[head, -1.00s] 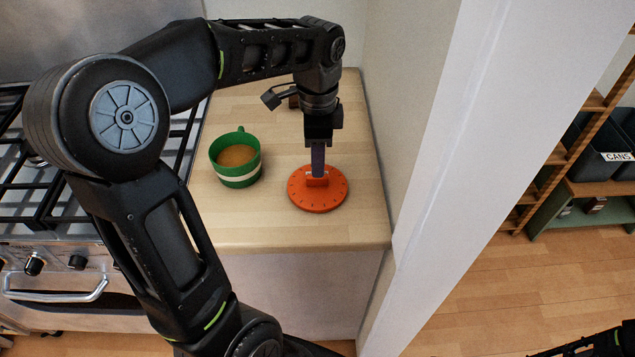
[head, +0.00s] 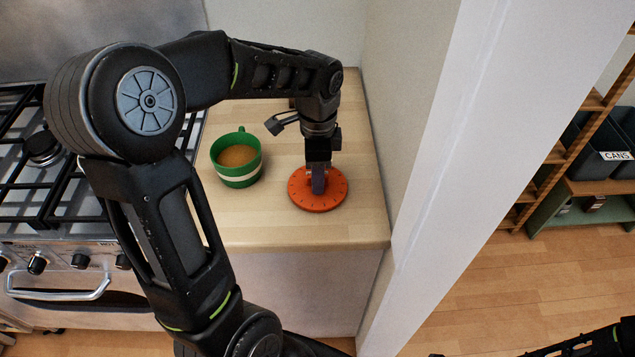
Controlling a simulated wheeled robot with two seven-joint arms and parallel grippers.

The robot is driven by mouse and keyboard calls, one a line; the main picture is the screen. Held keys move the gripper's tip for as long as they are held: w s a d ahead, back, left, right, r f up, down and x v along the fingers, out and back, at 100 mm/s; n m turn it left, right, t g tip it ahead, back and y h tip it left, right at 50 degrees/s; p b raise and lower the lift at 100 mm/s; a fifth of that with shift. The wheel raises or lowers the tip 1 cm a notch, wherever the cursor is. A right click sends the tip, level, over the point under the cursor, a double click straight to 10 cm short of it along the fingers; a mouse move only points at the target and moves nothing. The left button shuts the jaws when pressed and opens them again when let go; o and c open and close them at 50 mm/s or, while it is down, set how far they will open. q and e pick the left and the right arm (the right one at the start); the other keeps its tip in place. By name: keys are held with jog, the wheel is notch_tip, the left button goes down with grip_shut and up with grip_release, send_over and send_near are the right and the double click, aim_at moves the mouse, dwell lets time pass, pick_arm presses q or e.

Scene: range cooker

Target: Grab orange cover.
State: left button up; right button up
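The orange cover (head: 325,203) is a flat round disc with small dark marks near its rim. It lies on the wooden counter, to the right of a green mug. My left gripper (head: 318,188) points straight down over the middle of the cover, its fingers at the height of the cover's raised handle. The fingers hide the handle, and I cannot tell whether they are closed on it. Part of my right arm shows dark at the bottom right corner; its gripper is not in view.
The green mug (head: 238,170) with a pale stripe and brown contents stands close to the left of the cover. A wall (head: 405,100) bounds the counter (head: 270,225) on the right. The range cooker (head: 60,230) is on the left. Shelves (head: 590,190) stand far right.

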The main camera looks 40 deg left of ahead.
pick_arm(q)
jog(key=shift+c, duration=0.4)
grip_shut()
notch_tip(320, 180, up, 10)
jog(key=shift+b, duration=0.45)
dwell(0.3)
jog(key=shift+r, duration=0.1)
dwell(0.4)
